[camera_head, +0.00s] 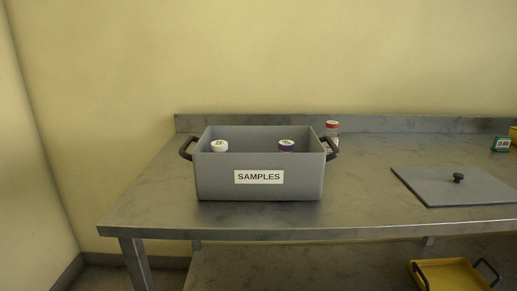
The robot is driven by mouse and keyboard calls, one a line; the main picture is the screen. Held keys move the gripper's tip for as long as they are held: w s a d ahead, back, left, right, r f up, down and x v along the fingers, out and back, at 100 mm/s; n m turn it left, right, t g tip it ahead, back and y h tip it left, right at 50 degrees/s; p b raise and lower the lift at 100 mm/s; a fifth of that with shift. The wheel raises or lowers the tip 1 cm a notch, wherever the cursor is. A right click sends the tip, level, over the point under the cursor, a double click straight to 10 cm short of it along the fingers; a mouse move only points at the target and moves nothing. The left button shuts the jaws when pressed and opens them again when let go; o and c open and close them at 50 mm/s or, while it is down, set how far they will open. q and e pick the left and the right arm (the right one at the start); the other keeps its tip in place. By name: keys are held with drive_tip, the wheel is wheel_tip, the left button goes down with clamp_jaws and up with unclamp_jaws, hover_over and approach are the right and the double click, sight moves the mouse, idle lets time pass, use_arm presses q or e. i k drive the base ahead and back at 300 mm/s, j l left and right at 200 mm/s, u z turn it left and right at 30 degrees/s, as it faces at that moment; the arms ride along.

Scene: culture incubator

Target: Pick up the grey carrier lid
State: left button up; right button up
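The grey carrier lid (437,187) lies flat on the right part of the metal bench. It is a flat panel with a small black knob (458,178) on top. The grey carrier box (218,183) labelled SAMPLES stands open, left of the lid and apart from it. It has a black handle on each end. A white-capped tube (219,146) and a purple-capped tube (286,145) show inside it; their lower parts are hidden by the front wall. Neither of my grippers is in view.
A red-capped bottle (332,128) stands behind the box's right end. A small green timer-like object (501,144) and a yellow item (514,134) are at the far right. A yellow tray (450,278) with black handles sits on the lower shelf. The bench (150,205) is clear between box and lid.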

sight(436, 186)
drive_tip(key=i, duration=0.9)
drive_tip(key=k+z, duration=0.1)
drive_tip(key=z, duration=0.65)
drive_tip(key=k+l+z, duration=0.1)
drive_tip(key=z, duration=0.3)
drive_tip(key=k+z, duration=0.1)
drive_tip(key=z, duration=0.25)
drive_tip(key=u, duration=1.5)
drive_tip(key=l+u, duration=0.25)
drive_tip(key=l, duration=0.55)
drive_tip(key=l+u, duration=0.3)
drive_tip(key=l, duration=0.55)
drive_tip(key=k, duration=0.05)
